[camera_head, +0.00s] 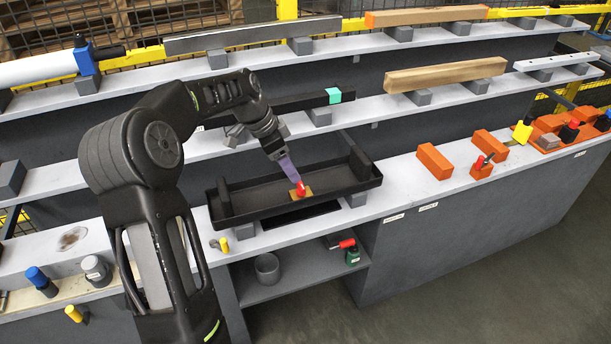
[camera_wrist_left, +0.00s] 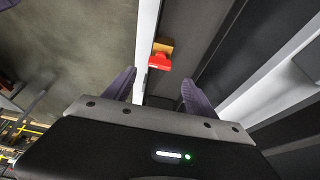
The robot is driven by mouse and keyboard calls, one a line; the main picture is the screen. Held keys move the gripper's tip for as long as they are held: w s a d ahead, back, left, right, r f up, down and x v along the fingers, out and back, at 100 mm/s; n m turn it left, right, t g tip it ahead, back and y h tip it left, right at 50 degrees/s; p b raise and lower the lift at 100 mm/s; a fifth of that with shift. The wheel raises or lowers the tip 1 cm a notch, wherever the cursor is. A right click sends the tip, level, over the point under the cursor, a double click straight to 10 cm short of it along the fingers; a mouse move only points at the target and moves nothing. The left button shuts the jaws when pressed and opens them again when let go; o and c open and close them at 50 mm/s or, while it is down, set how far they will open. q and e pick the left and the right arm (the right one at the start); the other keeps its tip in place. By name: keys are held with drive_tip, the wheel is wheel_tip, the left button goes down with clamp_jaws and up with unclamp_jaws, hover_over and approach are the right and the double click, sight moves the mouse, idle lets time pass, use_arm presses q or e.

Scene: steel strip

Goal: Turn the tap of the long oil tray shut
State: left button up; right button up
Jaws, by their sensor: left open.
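The long black oil tray (camera_head: 345,190) lies on the white bench in the head view. Its tap is on the front side, with a red handle (camera_head: 301,188) and a brass-coloured body (camera_head: 308,194). In the left wrist view the red handle (camera_wrist_left: 159,63) and the brass body (camera_wrist_left: 163,45) show ahead of the fingers, roughly between them. My left gripper (camera_wrist_left: 158,88) is open, with two purple fingers and nothing between them. In the head view the left gripper (camera_head: 290,172) is at the tap, partly overlapping it. Contact cannot be told. My right gripper is not in view.
Orange blocks (camera_head: 434,161) stand on the bench right of the tray. A grey cup (camera_head: 267,268) and a green bottle with a red top (camera_head: 351,251) are on the lower shelf. Shelves with a wooden beam (camera_head: 445,74) rise behind. The bench front edge is near the tap.

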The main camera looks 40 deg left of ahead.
sight(300, 183)
use_arm(q)
drive_tip(key=shift+p+x, duration=0.3)
drive_tip(key=shift+x, duration=3.6)
drive_tip(key=c, duration=1.4)
